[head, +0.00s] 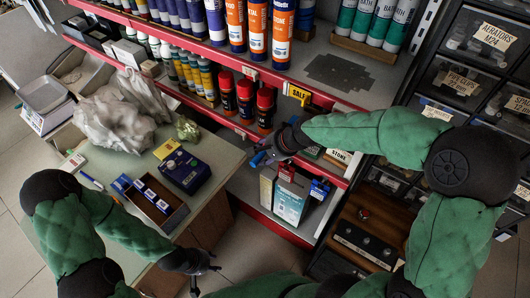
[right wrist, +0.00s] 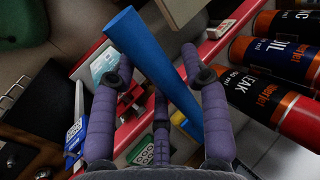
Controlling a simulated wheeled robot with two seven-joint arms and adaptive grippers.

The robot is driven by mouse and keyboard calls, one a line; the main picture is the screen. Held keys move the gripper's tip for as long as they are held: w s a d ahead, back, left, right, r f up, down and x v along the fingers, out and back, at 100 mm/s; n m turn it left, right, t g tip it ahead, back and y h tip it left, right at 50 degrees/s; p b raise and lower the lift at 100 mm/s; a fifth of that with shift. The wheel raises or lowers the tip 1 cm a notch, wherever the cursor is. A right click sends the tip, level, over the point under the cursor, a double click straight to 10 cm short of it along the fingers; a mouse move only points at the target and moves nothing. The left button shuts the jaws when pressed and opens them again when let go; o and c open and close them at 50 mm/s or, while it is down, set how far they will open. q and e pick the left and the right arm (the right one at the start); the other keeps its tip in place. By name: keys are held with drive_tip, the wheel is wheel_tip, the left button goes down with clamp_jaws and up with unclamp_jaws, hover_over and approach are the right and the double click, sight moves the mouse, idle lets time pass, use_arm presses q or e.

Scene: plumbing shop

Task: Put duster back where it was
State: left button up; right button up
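A blue stick, which I take to be the duster's handle, lies slantwise between the fingers of my right gripper (right wrist: 155,60) in the right wrist view; the blue stick (right wrist: 162,78) has gaps beside the fingertips. The fingers look spread, and contact is not clear. In the head view my right gripper (head: 268,146) is at the front of the shelf, left of the cartons, with a blue end (head: 258,158) by its tips. No duster head is recognisable. My left gripper (head: 207,268) hangs low and its fingers are too small to read.
Red and black spray cans (head: 245,100) stand left of my right gripper. A dark patch (head: 338,72) marks the bare upper shelf (head: 385,98). Cartons (head: 290,200) stand below. The counter (head: 215,150) holds a dark box (head: 185,172), an open tray (head: 165,215) and crumpled bags (head: 112,118).

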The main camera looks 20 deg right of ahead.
drive_tip(key=shift+r, duration=0.1)
drive_tip(key=shift+r, duration=0.2)
drive_tip(key=p+v, duration=0.4)
drive_tip(key=v, duration=0.7)
drive_tip(key=shift+s+d+r, duration=0.2)
drive_tip(key=shift+d, duration=0.05)
